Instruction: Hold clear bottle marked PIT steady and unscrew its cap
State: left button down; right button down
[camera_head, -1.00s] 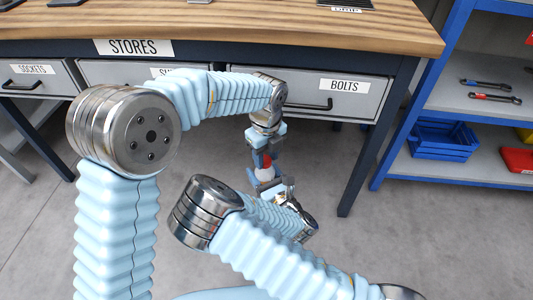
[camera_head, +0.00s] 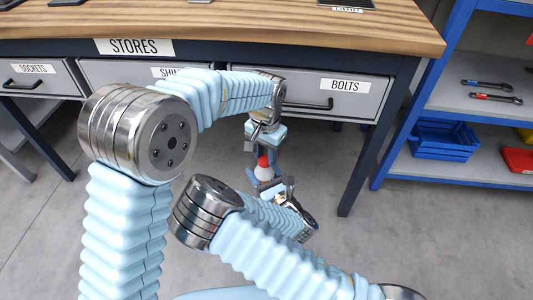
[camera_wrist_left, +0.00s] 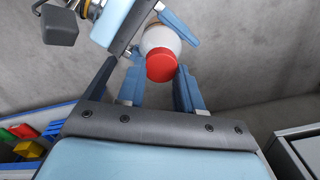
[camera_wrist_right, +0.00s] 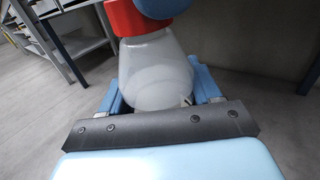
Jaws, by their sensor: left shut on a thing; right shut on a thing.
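The clear bottle (camera_wrist_right: 155,72) stands between the fingers of my right gripper (camera_wrist_right: 155,92), which is shut on its body. Its red cap (camera_wrist_left: 161,66) points up toward my left gripper (camera_wrist_left: 145,85). In the head view the red cap (camera_head: 262,162) sits just under my left gripper (camera_head: 264,150), whose fingers are around it. The pale bottle (camera_head: 268,175) shows below the cap, held by my right gripper (camera_head: 272,186). The cap is on the bottle's neck; whether it is loose cannot be told. I see no PIT marking.
The bottle is held in front of the workbench (camera_head: 420,38) and its BOLTS drawer (camera_head: 365,98). A blue shelf unit (camera_head: 382,165) with a blue bin (camera_head: 445,140) and wrenches stands on the right. Grey floor (camera_head: 400,240) lies open below.

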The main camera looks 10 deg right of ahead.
pick_arm(q)
jog(key=n, duration=0.6)
jog(key=shift+w+r, duration=0.1)
jog(key=n, duration=0.6)
jog(key=shift+a, duration=0.1)
jog(key=shift+r, duration=0.15)
jog(key=shift+r, duration=0.9)
